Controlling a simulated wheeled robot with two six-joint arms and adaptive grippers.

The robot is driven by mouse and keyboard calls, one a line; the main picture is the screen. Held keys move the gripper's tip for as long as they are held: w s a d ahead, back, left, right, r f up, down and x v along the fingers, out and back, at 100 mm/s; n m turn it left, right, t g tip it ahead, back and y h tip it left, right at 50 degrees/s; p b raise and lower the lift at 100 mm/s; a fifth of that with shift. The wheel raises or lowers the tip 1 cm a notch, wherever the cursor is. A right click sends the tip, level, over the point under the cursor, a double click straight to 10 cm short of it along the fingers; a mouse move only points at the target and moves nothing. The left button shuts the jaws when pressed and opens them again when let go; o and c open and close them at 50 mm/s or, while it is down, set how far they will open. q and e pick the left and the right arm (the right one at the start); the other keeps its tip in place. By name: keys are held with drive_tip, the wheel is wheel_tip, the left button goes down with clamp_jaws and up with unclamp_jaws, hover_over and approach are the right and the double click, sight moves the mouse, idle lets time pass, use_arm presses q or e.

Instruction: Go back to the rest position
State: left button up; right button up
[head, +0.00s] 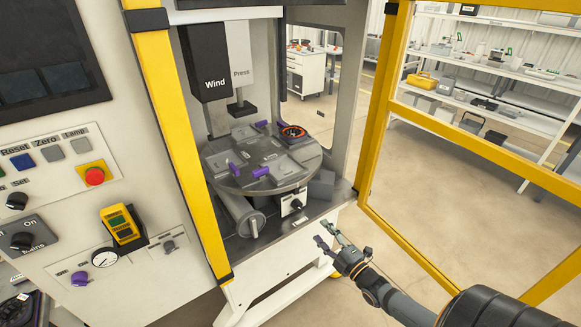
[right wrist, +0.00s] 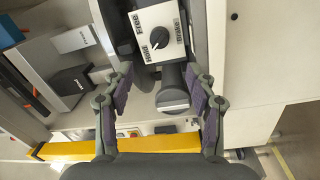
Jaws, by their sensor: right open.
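My right gripper (head: 328,241) is open and empty in the head view, in front of the machine at its lower right. The right wrist view shows its two fingers (right wrist: 160,92) apart with nothing between them. Beyond them are a knob box (right wrist: 160,35) and a grey cylinder end (right wrist: 172,100), which look apart from the fingers. My left gripper does not show in either view.
The yellow door frame (head: 372,130) stands open at the right, above my right arm. A control panel (head: 60,200) is at the left.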

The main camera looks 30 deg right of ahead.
drive_tip(key=shift+f, duration=0.1)
drive_tip(key=s+d+f+m+g+h, duration=0.1)
drive_tip(key=s+f+m+g, duration=0.4)
drive_tip(key=f, duration=0.8)
drive_tip(key=s+d+f+m+g+h, duration=0.1)
drive_tip(key=s+f+m+g+h, duration=0.15)
drive_tip(key=s+f, duration=0.75)
drive_tip(key=s+a+f+m+g, duration=0.4)
drive_tip(key=s+a+f+g, duration=0.1)
drive_tip(key=s+f, duration=0.5)
drive_tip(key=s+a+f+m+g+y, duration=0.1)
drive_tip(key=s+a+f+m+g, duration=0.3)
drive_tip(key=s+a+f, duration=0.3)
drive_tip(key=s+f+g, duration=0.1)
drive_tip(key=s+f, duration=0.1)
drive_tip(key=s, duration=0.3)
drive_tip(key=shift+s+f, duration=0.15)
drive_tip(key=shift+f, duration=0.25)
